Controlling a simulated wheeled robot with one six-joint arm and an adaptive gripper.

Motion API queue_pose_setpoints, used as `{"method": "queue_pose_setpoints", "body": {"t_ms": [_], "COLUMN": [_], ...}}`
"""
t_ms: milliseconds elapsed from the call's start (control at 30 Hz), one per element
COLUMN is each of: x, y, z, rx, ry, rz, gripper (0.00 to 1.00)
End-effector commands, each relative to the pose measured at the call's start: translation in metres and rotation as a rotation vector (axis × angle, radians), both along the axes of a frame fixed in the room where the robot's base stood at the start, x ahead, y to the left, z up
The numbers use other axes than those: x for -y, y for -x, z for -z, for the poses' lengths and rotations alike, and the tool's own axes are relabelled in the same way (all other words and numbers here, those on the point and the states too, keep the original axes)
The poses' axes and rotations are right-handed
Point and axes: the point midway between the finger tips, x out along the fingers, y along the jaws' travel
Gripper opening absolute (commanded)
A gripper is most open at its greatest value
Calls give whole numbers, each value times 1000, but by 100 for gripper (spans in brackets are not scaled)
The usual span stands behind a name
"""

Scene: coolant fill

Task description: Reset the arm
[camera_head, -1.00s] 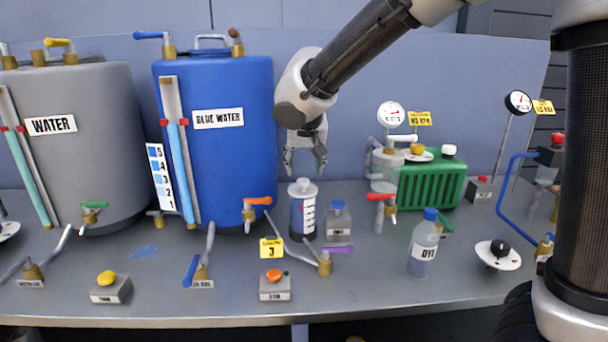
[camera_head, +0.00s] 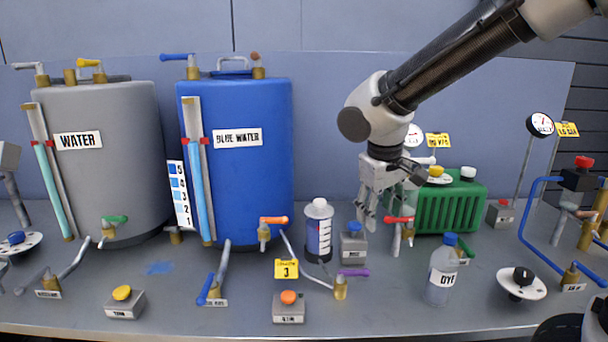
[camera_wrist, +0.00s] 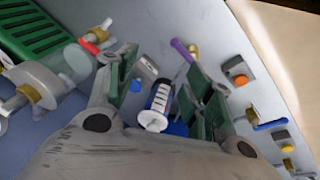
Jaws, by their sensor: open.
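My gripper (camera_head: 372,218) is open and empty in the head view. It hangs pointing down above the bench, in front of the green ribbed box (camera_head: 447,208) and to the right of the white-capped bottle (camera_head: 318,236). In the wrist view my gripper (camera_wrist: 165,85) shows two spread fingers. Between and beyond them the white-capped bottle (camera_wrist: 157,107) is visible, apart from the fingers. My arm reaches in from the upper right.
A red-handled valve (camera_head: 398,230) and a blue-button box (camera_head: 353,243) stand close to the gripper. A DYE bottle (camera_head: 442,272) stands in front. The blue water tank (camera_head: 240,185) and grey water tank (camera_head: 90,190) stand at left. The bench front is partly clear.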

Motion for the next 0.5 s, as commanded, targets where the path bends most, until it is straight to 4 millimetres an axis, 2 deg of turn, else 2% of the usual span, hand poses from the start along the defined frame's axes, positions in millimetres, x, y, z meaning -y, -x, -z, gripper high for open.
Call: {"method": "queue_pose_setpoints", "body": {"t_ms": [33, 200, 333, 400, 500], "x": [29, 110, 153, 170, 189], "y": [17, 87, 135, 150, 162], "z": [-5, -13, -19, -23, -34], "rx": [-23, -67, -20, 33, 107], "ry": [-12, -97, -188, -223, -241], "rz": [7, 68, 209, 296, 380], "gripper": [52, 52, 52, 52, 52]}}
